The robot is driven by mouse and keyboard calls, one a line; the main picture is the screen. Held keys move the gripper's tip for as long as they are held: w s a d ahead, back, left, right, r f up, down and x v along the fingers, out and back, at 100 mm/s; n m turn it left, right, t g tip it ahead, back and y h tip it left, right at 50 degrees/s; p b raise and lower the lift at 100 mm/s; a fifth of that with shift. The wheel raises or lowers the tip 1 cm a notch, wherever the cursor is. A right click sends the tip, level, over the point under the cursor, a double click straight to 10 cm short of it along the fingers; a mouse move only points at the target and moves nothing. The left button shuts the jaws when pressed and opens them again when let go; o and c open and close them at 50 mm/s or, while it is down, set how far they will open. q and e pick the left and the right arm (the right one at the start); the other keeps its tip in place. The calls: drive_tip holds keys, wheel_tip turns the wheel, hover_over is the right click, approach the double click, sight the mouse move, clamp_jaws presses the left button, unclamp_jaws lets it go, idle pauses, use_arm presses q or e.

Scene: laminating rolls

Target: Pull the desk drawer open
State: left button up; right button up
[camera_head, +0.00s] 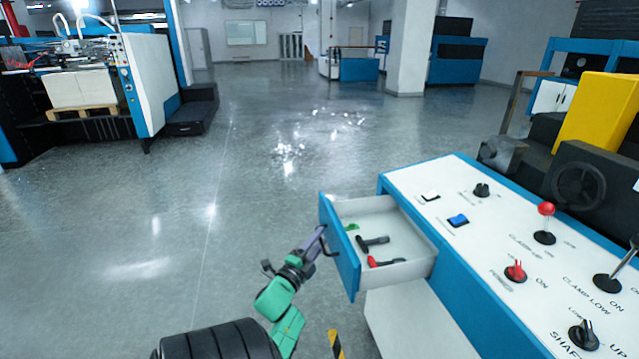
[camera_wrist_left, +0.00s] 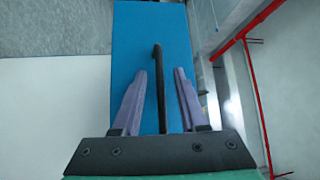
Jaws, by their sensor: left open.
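The desk drawer (camera_head: 340,237) stands pulled out from the desk, its blue front facing left and its white inside showing. Tools lie in it, among them a dark-handled one (camera_head: 373,243) and a red-and-black one (camera_head: 385,262). My left gripper (camera_head: 316,240) is at the drawer's front, by the black handle (camera_head: 331,247). In the left wrist view, the purple fingers of this gripper (camera_wrist_left: 160,72) are open, with the black handle (camera_wrist_left: 158,88) between them and gaps on both sides. The blue drawer front (camera_wrist_left: 150,30) is right behind. My right gripper is not in view.
The desk top (camera_head: 470,215) carries switches, red knobs and levers. A yellow block (camera_head: 597,115) and dark machine parts stand behind it. Open grey floor (camera_head: 220,190) lies left of the drawer. A large machine (camera_head: 145,85) stands at the far left.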

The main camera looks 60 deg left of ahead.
use_arm(q)
drive_tip(key=p+v, duration=0.2)
drive_tip(key=v, duration=1.1)
drive_tip(key=shift+s+p, duration=0.35)
drive_tip(key=shift+s, duration=0.1)
drive_tip(key=shift+d, duration=0.1)
drive_tip(key=w+d+f+n+g+h, duration=0.1)
drive_tip(key=d+f+n+g+h, duration=0.15)
drive_tip(key=d+f, duration=0.55)
drive_tip(key=w+d+f+n+g+h, duration=0.1)
drive_tip(key=d+f+n+g+h, duration=0.15)
drive_tip(key=f, duration=0.95)
drive_tip(key=w+d+f+n+g+h, duration=0.1)
drive_tip(key=d+f+n+g+h, duration=0.15)
drive_tip(key=d+f, duration=0.55)
drive_tip(key=s+d+f+g+h, duration=0.1)
drive_tip(key=s+d+f+g, duration=0.1)
drive_tip(key=s+f+g, duration=0.2)
drive_tip(key=s+d+f+g+h, duration=0.1)
drive_tip(key=s+d+f+g, duration=0.2)
drive_tip(key=s+f, duration=0.7)
drive_tip(key=s+n+g, duration=0.1)
drive_tip(key=s, duration=0.2)
drive_tip(key=shift+d+g, duration=0.2)
drive_tip(key=shift+g, duration=0.15)
